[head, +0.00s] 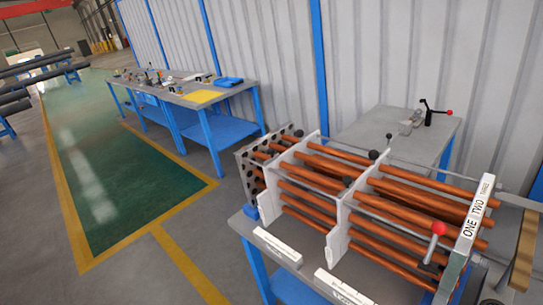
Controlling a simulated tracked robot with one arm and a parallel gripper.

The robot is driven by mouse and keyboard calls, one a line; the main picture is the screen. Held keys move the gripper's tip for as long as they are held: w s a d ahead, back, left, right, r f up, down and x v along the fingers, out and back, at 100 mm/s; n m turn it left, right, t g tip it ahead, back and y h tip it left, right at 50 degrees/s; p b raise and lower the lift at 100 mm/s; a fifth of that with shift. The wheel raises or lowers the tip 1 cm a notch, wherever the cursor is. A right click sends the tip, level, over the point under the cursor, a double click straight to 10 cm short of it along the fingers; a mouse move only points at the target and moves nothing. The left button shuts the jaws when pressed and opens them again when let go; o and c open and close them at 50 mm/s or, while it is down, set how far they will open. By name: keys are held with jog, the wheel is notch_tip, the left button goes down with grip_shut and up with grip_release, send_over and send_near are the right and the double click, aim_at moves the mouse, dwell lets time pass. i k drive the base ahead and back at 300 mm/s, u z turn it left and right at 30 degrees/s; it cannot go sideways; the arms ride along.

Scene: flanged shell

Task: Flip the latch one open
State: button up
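A rack of copper-coloured tubes held in white plates stands on a table at the lower right. Its right end plate (465,235) carries the labels ONE, TWO and THREE, with ONE nearest the camera. A lever with a red ball knob (438,228) stands up near the ONE label, left of that plate. Its foot is partly hidden among the tubes. I cannot tell which label it belongs to or whether its latch is open. Black ball knobs (374,154) show farther back on the rack. My gripper cannot be made out in this view.
A grey table (375,130) behind the rack holds a black clamp with a red-tipped handle (428,116). Blue-legged workbenches (190,97) with small items stand along the corrugated wall. Open floor (110,170) lies left. A brown board (524,250) stands at the right edge.

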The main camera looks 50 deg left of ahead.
aim_at(270, 152)
jog(key=k, duration=0.65)
jog(key=u, duration=0.65)
jog(key=i, duration=1.2)
